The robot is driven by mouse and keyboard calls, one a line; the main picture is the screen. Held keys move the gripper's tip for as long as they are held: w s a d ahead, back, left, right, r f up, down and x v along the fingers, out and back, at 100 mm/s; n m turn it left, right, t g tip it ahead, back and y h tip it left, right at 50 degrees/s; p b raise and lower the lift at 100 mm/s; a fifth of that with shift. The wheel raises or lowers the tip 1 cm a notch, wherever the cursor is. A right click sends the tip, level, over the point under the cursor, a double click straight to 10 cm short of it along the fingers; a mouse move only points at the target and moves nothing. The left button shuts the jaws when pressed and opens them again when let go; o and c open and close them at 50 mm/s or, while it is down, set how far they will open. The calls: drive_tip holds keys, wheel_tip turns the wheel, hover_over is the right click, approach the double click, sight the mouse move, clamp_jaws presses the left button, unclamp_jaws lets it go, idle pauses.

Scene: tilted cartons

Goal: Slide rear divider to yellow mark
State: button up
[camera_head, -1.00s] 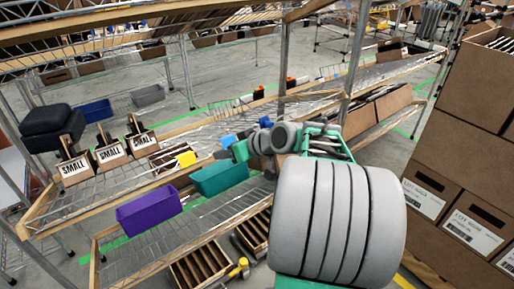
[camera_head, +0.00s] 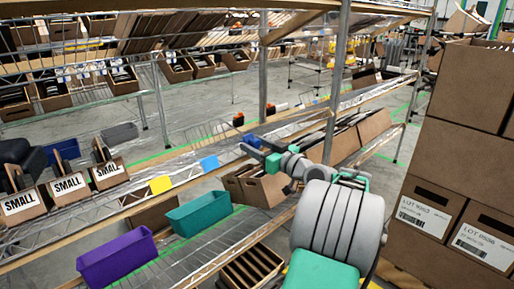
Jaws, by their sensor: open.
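A yellow mark (camera_head: 160,185) is on the front of the wire shelf, right of the SMALL cartons. A blue mark (camera_head: 209,163) lies to its right. A wire mesh panel (camera_head: 208,133) stands toward the back of the shelf; I cannot tell for certain whether it is the rear divider. My gripper (camera_head: 254,150) is open over the shelf, right of the blue mark, with its fingers pointing left. It seems to hold nothing. A small blue item (camera_head: 252,140) shows by its fingers, and I cannot tell whether they touch.
Three SMALL cartons (camera_head: 68,188) stand at the shelf's left. Purple (camera_head: 116,256) and teal (camera_head: 198,212) bins sit on the lower shelf. A metal upright (camera_head: 336,80) rises just beyond my arm. Stacked brown cartons (camera_head: 455,150) stand close on the right.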

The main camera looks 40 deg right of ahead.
clamp_jaws()
idle(0.5)
drive_tip(key=shift+s+d, duration=0.1)
drive_tip(key=shift+d, duration=0.05)
idle(0.8)
